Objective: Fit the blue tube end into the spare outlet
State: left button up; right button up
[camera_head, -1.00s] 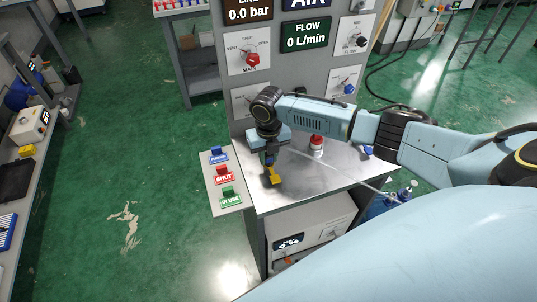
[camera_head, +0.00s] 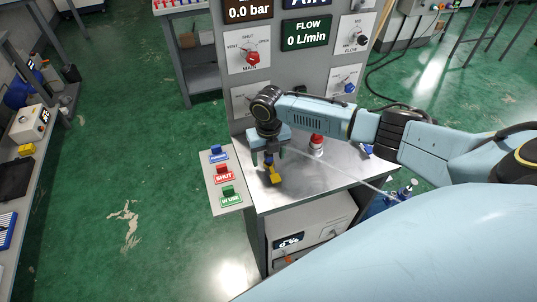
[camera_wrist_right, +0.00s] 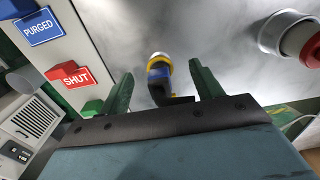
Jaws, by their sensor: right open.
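A short blue piece (camera_head: 268,159) with a yellow part (camera_head: 272,175) beside its lower end is on the metal bench top. In the right wrist view the blue piece (camera_wrist_right: 158,76) shows between the fingers, with a yellow ring at its far end. I cannot tell whether it is seated in an outlet. My right gripper (camera_head: 268,155) is above it, pointing down, with its green fingers spread either side. Gaps show between both fingers and the piece in the right wrist view. My left gripper is out of view.
A red-and-white cylinder (camera_head: 317,145) stands right of my gripper on the bench (camera_head: 310,183). Blue, red (camera_head: 224,173) and green tags sit on the left side shelf. The gauge panel (camera_head: 288,70) rises behind. A thin pale line crosses the bench to the right.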

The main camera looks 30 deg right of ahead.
jog(key=shift+r, duration=0.1)
jog(key=shift+r+p, duration=2.8)
jog(key=shift+r, duration=0.15)
